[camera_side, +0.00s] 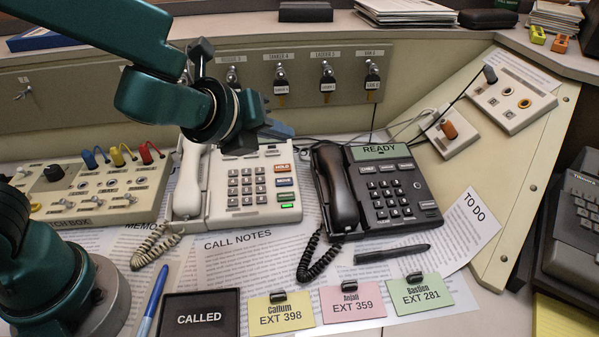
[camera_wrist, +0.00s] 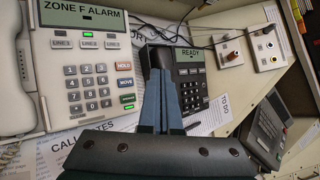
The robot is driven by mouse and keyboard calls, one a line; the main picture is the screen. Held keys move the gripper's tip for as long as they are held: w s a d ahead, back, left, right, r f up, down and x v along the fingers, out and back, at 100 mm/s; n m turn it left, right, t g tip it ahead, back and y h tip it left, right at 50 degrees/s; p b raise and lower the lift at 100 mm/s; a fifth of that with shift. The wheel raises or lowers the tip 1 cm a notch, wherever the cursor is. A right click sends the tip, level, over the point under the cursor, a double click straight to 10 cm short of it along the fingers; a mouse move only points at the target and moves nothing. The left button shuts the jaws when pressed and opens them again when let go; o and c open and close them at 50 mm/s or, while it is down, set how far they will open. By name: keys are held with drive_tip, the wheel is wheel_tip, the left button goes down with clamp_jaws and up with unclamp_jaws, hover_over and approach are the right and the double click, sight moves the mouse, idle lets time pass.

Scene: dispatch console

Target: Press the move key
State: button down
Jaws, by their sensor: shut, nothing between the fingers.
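The white desk phone (camera_side: 247,205) stands in the middle of the console, with its handset (camera_side: 188,180) on its left. The phone's display reads ZONE F ALARM in the wrist view (camera_wrist: 83,14). My gripper (camera_side: 285,130) is shut and empty, above the back of the white phone, apart from the move key. In the wrist view my closed fingers (camera_wrist: 159,75) appear right of the key, in front of the black phone.
The black phone (camera_side: 390,195), its display reading READY, stands right of the white one. Yellow, pink and green name cards (camera_side: 421,294) and a CALLED tray (camera_side: 236,292) lie in front. A patch box (camera_side: 90,193) is at left. Hanging keys line the back panel (camera_side: 300,55).

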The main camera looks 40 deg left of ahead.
drive_tip(key=shift+f, duration=0.1)
approach(291, 177)
drive_tip(key=shift+w+r+x, duration=0.1)
drive_tip(key=shift+r+x, duration=0.05)
drive_tip(key=shift+x, duration=0.7)
drive_tip(key=shift+w+r+x, duration=0.15)
drive_tip(key=shift+x, duration=0.7)
drive_tip(key=shift+w+r+x, duration=0.1)
drive_tip(key=shift+r+x, duration=0.05)
drive_tip(key=shift+x, duration=0.7)
drive_tip(key=shift+f, duration=0.1)
drive_tip(key=shift+f, duration=0.3)
drive_tip(key=shift+w+f, duration=0.1)
drive_tip(key=shift+f, duration=0.25)
idle(0.8)
drive_tip(key=shift+r, duration=0.8)
drive_tip(key=shift+s+d+r, duration=0.1)
drive_tip(key=shift+r, duration=0.7)
drive_tip(key=shift+s+d+r, duration=0.1)
drive_tip(key=shift+s+r, duration=0.05)
drive_tip(key=shift+r, duration=0.7)
drive_tip(key=shift+s+d+r, duration=0.1)
drive_tip(key=shift+d+r, duration=0.05)
drive_tip(key=shift+r, duration=0.65)
